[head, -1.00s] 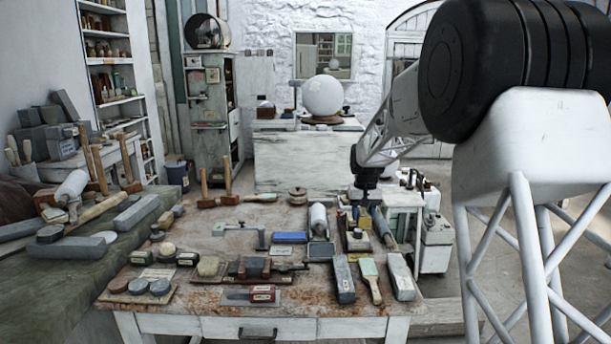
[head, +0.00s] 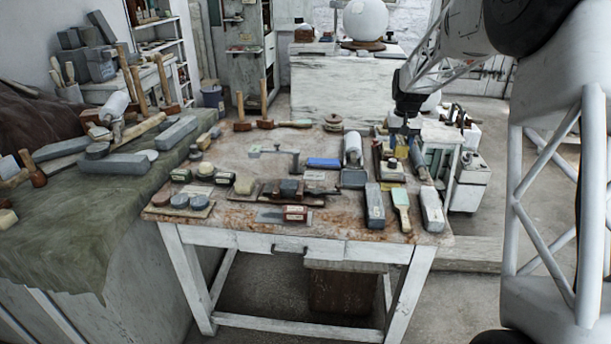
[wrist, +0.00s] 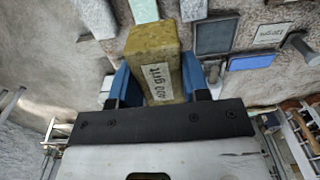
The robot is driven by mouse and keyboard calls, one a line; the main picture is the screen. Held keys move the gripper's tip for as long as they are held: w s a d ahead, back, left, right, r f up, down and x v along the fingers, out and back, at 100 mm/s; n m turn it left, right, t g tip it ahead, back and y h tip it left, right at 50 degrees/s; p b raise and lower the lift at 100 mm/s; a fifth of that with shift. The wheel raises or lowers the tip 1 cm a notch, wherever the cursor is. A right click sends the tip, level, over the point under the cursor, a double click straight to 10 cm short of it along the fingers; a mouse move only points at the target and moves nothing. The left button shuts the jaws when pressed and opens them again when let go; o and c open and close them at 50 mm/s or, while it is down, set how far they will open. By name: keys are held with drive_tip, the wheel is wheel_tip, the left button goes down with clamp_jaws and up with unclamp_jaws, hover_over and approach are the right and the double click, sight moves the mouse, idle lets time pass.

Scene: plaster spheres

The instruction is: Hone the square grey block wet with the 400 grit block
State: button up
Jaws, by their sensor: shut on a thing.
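My gripper (wrist: 157,85) is shut on the mottled yellow-brown 400 grit block (wrist: 154,50). Its blue fingers press the block from both sides, and the "400 grit" label faces the wrist camera. In the head view my gripper (head: 404,132) hangs above the right rear part of the worktable, and the held block is small there. A dark grey square-faced block (head: 353,179) lies in front of a white cylinder; it also shows in the wrist view (wrist: 216,37), beyond the held block. Long grey blocks (head: 375,206) lie near it. I cannot tell for certain which is the square grey block.
A green-covered bench (head: 70,230) adjoins on the left. Little bare tabletop remains near my gripper.

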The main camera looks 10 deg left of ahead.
drive_tip(key=w+a+f, duration=0.1)
drive_tip(key=a+f, duration=0.1)
drive_tip(key=a, duration=0.7)
drive_tip(key=a+f, duration=0.2)
drive_tip(key=a, duration=0.7)
hover_over(292, 186)
wheel_tip(292, 186, down, 3)
drive_tip(key=shift+f, duration=0.1)
drive_tip(key=shift+f, duration=0.15)
drive_tip(key=shift+f, duration=2.35)
drive_tip(key=shift+f, duration=0.65)
drive_tip(key=shift+f, duration=0.6)
